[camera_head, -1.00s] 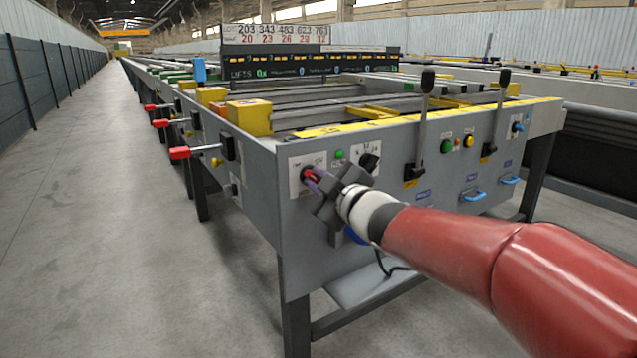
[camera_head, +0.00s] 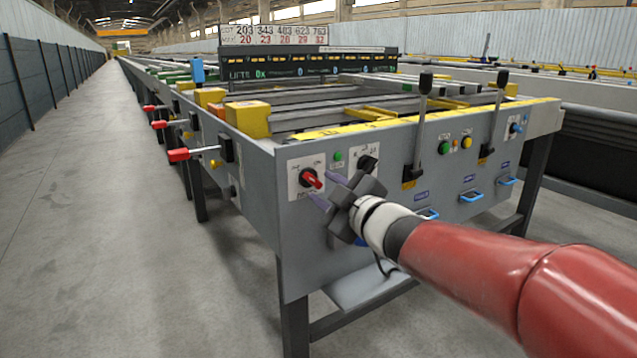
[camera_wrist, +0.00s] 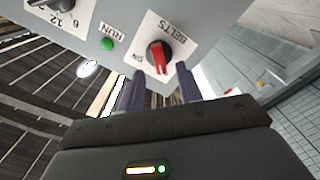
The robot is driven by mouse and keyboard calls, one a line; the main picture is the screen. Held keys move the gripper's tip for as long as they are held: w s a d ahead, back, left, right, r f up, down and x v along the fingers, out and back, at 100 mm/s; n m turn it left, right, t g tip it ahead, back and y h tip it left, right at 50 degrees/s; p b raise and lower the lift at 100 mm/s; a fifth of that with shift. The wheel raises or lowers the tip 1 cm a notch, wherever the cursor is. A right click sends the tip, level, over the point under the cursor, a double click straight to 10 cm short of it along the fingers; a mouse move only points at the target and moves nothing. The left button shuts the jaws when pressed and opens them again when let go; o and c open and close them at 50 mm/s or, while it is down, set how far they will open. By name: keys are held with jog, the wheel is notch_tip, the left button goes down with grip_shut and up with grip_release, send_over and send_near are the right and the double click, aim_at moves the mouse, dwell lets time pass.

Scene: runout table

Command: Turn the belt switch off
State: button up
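The belt switch (camera_head: 311,179) is a red-handled rotary knob on a white plate at the left of the machine's front panel. In the wrist view the red knob (camera_wrist: 160,57) sits on a plate marked BELTS, just beyond my fingertips. In the head view its red handle slants down to the right. I cannot read for sure which mark it points to. My gripper (camera_head: 320,187) is just in front of the knob, to its right in the head view. Its two purple fingers are apart with nothing held between them, as the wrist view (camera_wrist: 160,72) also shows.
A green RUN lamp (camera_head: 338,155) and a black selector knob (camera_head: 368,163) are close by on the panel. Further right are two upright levers (camera_head: 420,125) and blue handles (camera_head: 471,196). Red-ended levers (camera_head: 180,154) stick out on the left side. The left aisle is clear.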

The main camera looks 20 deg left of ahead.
jog(key=v, duration=0.4)
jog(key=shift+d, duration=0.1)
jog(key=s+d+f+m+t+h, duration=0.1)
jog(key=s+d+f+m+h, duration=0.15)
jog(key=d+m+h, duration=0.6)
jog(key=s+d+f+m+t+h, duration=0.1)
jog(key=s+d+f+m+h, duration=0.2)
jog(key=d, duration=1)
jog(key=s+d+f+m+g+h+p, duration=0.1)
jog(key=s+d+f+m+g, duration=0.3)
jog(key=s, duration=0.5)
jog(key=s+d+f+m+g+h, duration=0.1)
jog(key=s+d+f+m+g, duration=0.25)
jog(key=s+f, duration=0.4)
notch_tip(320, 180, up, 13)
jog(key=s+p, duration=0.1)
jog(key=p, duration=1.1)
jog(key=shift+a, duration=0.35)
jog(key=shift+g, duration=0.25)
